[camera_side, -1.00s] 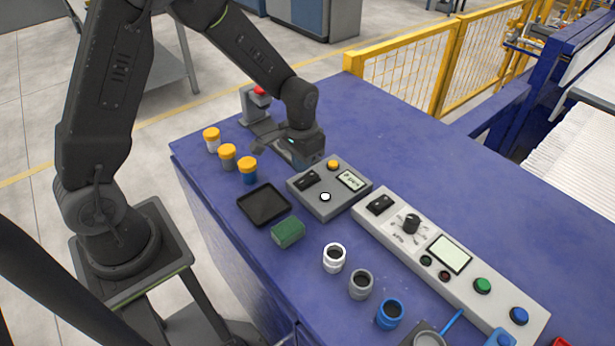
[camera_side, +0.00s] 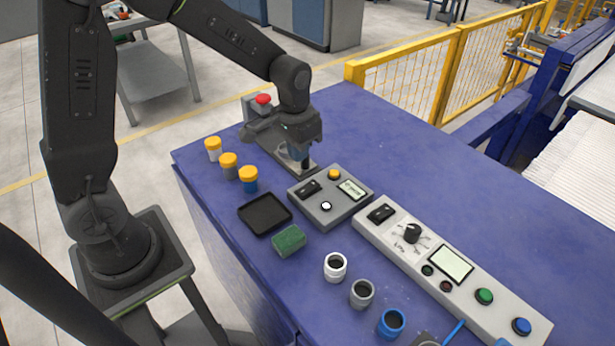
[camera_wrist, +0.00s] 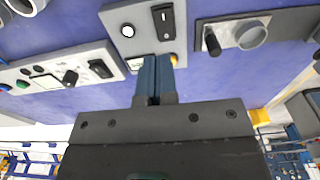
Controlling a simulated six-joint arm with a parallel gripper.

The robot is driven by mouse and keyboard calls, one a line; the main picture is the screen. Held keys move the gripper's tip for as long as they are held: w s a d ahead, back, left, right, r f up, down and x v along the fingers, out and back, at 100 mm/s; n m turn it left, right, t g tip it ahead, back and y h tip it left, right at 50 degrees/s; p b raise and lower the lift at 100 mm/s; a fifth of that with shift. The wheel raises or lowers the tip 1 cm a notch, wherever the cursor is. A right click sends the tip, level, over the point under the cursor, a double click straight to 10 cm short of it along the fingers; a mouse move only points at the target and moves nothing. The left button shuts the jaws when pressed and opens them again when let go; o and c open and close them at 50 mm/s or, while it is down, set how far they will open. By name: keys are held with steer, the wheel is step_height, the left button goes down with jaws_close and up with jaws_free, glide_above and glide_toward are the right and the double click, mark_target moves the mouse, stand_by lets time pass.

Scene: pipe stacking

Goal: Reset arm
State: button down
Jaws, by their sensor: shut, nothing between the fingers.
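My gripper (camera_side: 304,162) is above the far end of the table, behind the small grey control box (camera_side: 331,196). Its two blue fingers (camera_wrist: 157,72) are shut together and empty in the wrist view. The fingers overlap the view of the control box there, which also shows in the wrist view (camera_wrist: 143,18).
A black tray (camera_side: 265,213) and a green block (camera_side: 289,240) lie nearer. White (camera_side: 335,267), grey (camera_side: 361,293) and blue (camera_side: 391,323) open pipes stand in front of the long panel (camera_side: 455,268). The back right tabletop is clear.

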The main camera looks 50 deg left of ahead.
steer(key=s+d+r+t, duration=0.2)
steer(key=s+r+t, duration=0.2)
steer(key=s+r, duration=1)
steer(key=s, duration=0.3)
steer(key=shift+s+d+r+t, duration=0.2)
steer(key=shift+s+d+t, duration=0.1)
steer(key=shift+t, duration=0.1)
